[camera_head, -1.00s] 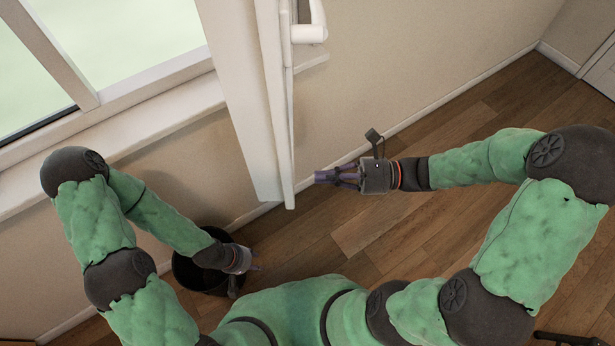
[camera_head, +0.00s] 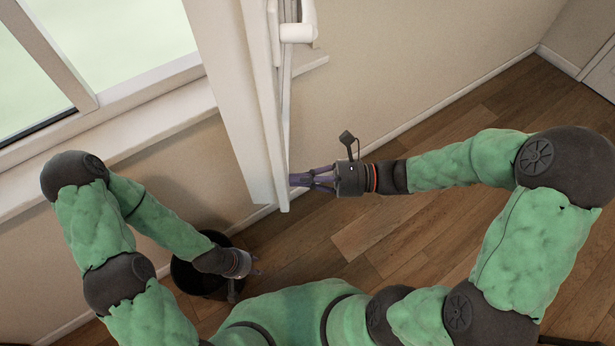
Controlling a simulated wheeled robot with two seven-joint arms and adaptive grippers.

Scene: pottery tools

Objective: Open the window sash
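The white window sash (camera_head: 232,95) stands swung out from the wall, seen nearly edge-on in the upper middle of the head view. Its white handle (camera_head: 297,32) is near the top, on the sash's right side. My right gripper (camera_head: 293,180) reaches in from the right. Its fingers look drawn together, with nothing seen between them, and their tips are at the lower right edge of the sash, seeming to touch it. My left gripper (camera_head: 254,264) is low at the left, away from the sash, over a dark bin; its fingers are too small to read.
The fixed window frame and sill (camera_head: 150,110) run along the left wall. The dark round bin (camera_head: 200,280) stands on the floor below the window, partly hidden by my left arm. The wooden floor (camera_head: 400,235) under my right arm is clear. A beige wall (camera_head: 420,60) lies behind the sash.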

